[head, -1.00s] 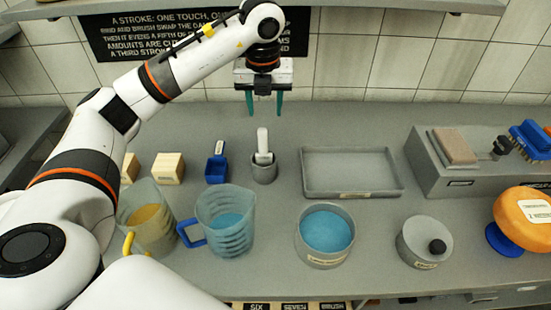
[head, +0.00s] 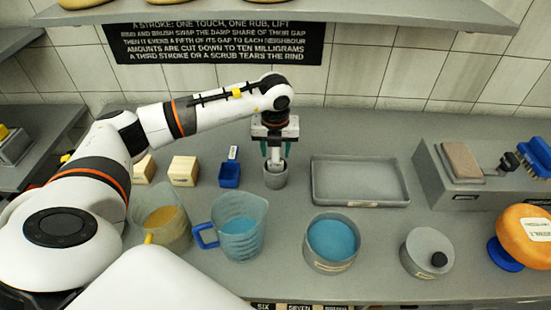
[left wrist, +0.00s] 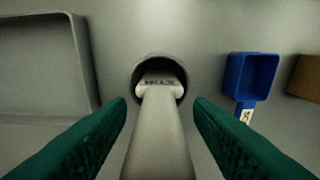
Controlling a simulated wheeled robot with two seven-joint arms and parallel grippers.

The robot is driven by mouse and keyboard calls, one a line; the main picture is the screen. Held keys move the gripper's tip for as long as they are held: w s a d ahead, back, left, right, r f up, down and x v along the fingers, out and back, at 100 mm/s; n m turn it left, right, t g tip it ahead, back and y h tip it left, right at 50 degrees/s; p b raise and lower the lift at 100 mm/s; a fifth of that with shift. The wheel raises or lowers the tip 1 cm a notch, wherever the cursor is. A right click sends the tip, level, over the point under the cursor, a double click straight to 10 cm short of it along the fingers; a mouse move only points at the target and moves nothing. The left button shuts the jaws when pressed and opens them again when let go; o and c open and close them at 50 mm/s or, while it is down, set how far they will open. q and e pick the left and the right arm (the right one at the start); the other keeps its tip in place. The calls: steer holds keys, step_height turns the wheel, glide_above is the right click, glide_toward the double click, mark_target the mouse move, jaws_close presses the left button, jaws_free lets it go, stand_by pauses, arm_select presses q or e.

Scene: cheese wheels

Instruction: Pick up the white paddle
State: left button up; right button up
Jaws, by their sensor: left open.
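The white paddle (left wrist: 158,120) stands in a small grey cup (head: 276,179), its handle pointing up toward my left wrist camera. In the left wrist view the cup's rim (left wrist: 160,56) shows around the paddle's lower end. My left gripper (head: 276,160) is directly above the cup in the head view and hides most of the paddle. Its green fingers (left wrist: 160,112) are open, one on each side of the paddle, with a visible gap on both sides. My right gripper is not in view.
A blue scoop (head: 229,174) and wooden blocks (head: 184,170) stand left of the cup. A grey tray (head: 360,199) lies to its right.

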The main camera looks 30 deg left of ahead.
arm_select(q)
jaws_close()
steer(key=shift+r, duration=0.15)
